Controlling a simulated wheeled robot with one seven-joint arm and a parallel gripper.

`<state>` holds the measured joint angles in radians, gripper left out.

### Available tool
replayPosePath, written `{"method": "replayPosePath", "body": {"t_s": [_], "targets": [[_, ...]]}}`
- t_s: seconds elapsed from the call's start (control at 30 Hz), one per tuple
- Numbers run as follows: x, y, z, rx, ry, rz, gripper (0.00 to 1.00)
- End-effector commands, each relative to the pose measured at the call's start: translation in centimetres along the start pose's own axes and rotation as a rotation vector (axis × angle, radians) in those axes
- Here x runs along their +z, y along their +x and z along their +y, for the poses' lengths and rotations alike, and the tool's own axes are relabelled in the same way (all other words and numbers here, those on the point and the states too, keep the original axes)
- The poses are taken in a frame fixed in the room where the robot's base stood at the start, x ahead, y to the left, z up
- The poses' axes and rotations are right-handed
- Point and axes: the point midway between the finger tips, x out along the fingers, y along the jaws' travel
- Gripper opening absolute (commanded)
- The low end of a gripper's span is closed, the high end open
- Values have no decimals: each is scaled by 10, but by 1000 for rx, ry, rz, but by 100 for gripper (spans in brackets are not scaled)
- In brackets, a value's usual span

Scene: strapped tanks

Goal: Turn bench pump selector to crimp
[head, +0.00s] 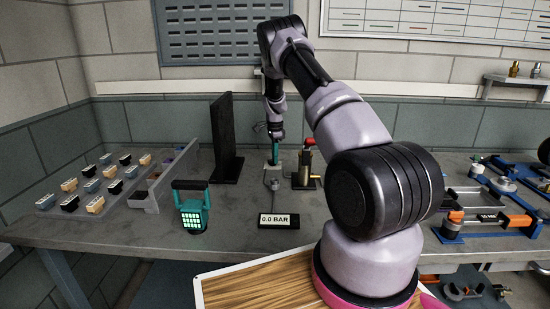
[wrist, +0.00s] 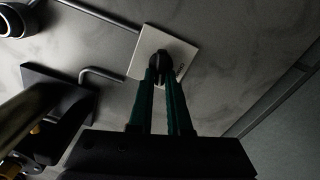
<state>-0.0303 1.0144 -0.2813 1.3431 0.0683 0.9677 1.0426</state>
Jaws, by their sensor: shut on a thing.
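The bench pump selector is a small black knob (wrist: 160,60) on a pale square plate (wrist: 180,49), seen in the wrist view. Dark lettering runs along the plate's right side but is too small to read. My gripper (wrist: 161,76) has its two green fingers closed on the knob from either side. In the head view my gripper (head: 275,154) reaches down at the back of the bench, and the knob is hidden there. Beside it on the right stands the brass-coloured pump (head: 305,165) with a red top. A display (head: 279,221) in front reads 0.0 BAR.
A tall dark panel (head: 224,140) stands left of my gripper. A teal handled device (head: 192,207) with a lit face sits in front of it. Small blocks fill a tray at the left. Blue clamp fixtures (head: 500,185) occupy the right. Thin pipes (wrist: 103,74) run near the plate.

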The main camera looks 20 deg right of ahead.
Motion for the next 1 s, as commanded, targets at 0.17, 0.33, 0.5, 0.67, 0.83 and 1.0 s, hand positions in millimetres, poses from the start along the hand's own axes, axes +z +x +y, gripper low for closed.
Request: {"method": "replayPosePath", "body": {"t_s": [0.17,0.33,0.5,0.67,0.83,1.0], "targets": [[0,0,-2,-1,-166,-1,0],[0,0,-4,-1,-328,-1,0],[1,-1,-6,-2,-489,0,0],[2,0,-7,-1,-641,0,0],[3,0,-8,-1,-803,0,0],[4,0,-9,-1,-952,0,0]]}}
